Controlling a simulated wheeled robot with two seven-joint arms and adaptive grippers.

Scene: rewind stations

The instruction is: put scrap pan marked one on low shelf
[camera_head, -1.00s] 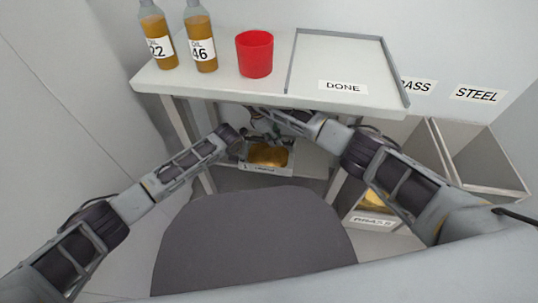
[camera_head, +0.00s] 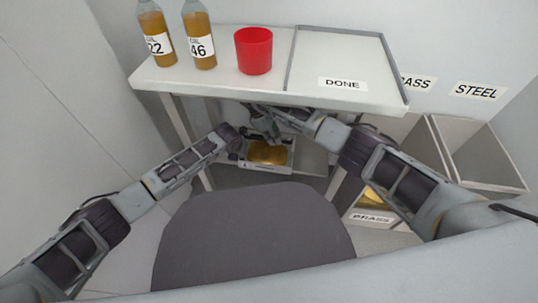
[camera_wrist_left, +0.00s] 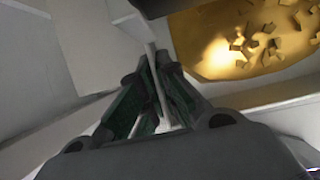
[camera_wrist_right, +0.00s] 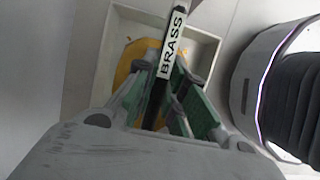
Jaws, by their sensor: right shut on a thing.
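A light-walled scrap pan (camera_head: 266,168) with gold-coloured scrap (camera_head: 267,153) is under the table in the head view. The small label on its front is too small to read. My left gripper (camera_head: 238,150) is at the pan's left side. In the left wrist view a thin light strip lies between its fingers (camera_wrist_left: 160,115), with gold scrap (camera_wrist_left: 235,45) at upper right; whether they press on the strip is unclear. My right gripper (camera_head: 266,132) is over the pan's back. In the right wrist view its fingers (camera_wrist_right: 160,110) close on a dark bar labelled BRASS (camera_wrist_right: 172,45).
The white table (camera_head: 225,85) overhangs the pan, with two bottles, a red cup (camera_head: 253,50) and a tray marked DONE (camera_head: 340,60) on top. A table leg (camera_head: 333,185) stands right of the pan.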

